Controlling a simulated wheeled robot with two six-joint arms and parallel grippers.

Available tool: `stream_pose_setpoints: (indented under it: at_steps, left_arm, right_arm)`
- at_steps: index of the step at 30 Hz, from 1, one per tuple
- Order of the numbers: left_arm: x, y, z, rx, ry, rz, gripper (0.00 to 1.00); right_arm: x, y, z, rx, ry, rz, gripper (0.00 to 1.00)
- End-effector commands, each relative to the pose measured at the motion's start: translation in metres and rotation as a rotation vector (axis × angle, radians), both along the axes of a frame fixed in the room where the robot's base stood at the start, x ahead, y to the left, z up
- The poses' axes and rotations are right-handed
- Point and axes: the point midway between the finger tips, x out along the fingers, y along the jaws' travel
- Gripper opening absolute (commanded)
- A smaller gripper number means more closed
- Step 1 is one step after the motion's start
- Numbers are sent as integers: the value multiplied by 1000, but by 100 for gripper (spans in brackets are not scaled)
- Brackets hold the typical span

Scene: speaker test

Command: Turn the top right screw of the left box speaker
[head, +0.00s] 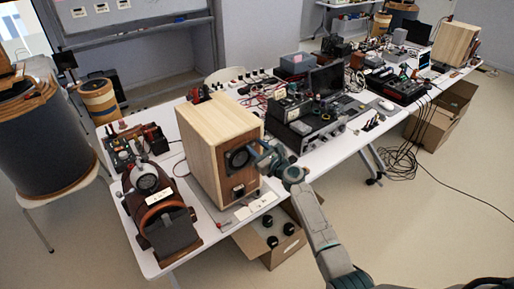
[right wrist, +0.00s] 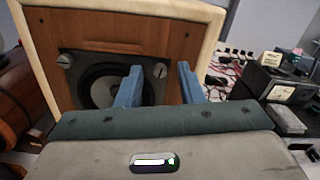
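The left box speaker (head: 200,150), a pale wooden cabinet, stands on the white table. In the right wrist view its brown front panel (right wrist: 120,33) carries a dark plate with a round grey cone. The top right screw (right wrist: 160,70), silver and slotted, shows at the plate's upper right corner. Another screw (right wrist: 65,61) is at its upper left. My right gripper (head: 257,154) is at the speaker's front. In the right wrist view its blue fingers (right wrist: 160,76) are apart, with the screw seen between them; contact cannot be told. My left gripper is not in view.
A second wooden box speaker (head: 456,43) stands at the table's far end. Electronic gear (head: 300,122) and a laptop (head: 326,80) crowd the table right of the near speaker. A brown rounded device (head: 160,205) sits to its left. An open cardboard box (head: 275,240) is below.

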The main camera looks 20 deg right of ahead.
Motion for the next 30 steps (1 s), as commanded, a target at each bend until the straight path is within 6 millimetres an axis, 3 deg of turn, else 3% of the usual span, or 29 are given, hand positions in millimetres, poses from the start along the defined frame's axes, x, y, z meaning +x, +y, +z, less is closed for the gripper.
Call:
stream_pose_setpoints:
  at_steps: [8,21,30]
  left_arm:
    - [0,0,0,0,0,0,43]
    - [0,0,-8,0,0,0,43]
    - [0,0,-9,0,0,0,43]
  right_arm:
    - [-15,-6,-1,-3,0,0,34]
    - [-90,-33,-2,-3,1,0,34]
    - [-102,-37,0,1,-1,0,34]
